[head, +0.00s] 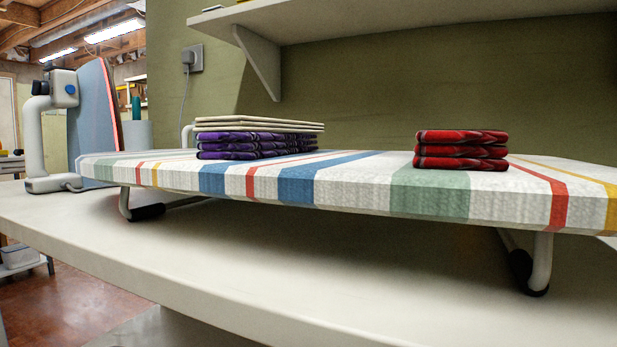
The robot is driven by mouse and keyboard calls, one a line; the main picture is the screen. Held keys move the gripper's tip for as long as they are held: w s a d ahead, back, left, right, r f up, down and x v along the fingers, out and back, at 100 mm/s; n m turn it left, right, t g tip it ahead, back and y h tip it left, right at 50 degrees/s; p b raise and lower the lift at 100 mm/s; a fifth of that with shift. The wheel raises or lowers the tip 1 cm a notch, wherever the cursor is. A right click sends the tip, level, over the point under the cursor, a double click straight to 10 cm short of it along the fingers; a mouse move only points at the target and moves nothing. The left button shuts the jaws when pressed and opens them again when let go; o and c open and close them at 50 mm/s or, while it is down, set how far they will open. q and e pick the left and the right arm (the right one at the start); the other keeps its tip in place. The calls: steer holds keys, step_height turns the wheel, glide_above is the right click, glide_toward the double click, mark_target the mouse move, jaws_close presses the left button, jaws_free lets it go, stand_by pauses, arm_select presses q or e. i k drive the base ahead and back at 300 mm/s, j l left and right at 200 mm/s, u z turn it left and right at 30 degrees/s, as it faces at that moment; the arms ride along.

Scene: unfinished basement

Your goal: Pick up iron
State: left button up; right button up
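The iron (94,118) stands upright on its heel at the far left of the white counter, beside the left end of the ironing board. Its pale curved handle (34,140) faces left. Its blue-grey body with a reddish edge rises to the right of the handle. A dark knob and a blue button show near its top. Neither of my grippers is in view.
A striped tabletop ironing board (345,185) stands on short legs on the counter (200,265). It bears purple folded cloths (258,146) with pale ones on top, and red folded cloths (461,150). A shelf (400,22) overhangs the back. The counter front is clear.

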mark_target(94, 125)
steer(key=i+j+z, duration=0.25)
steer(key=j, duration=0.7)
steer(key=i+j+z, duration=0.15)
steer(key=j+z, duration=0.15)
steer(key=j, duration=0.65)
steer(key=j+z, duration=0.25)
steer(key=j, duration=0.75)
steer(key=i, duration=0.05)
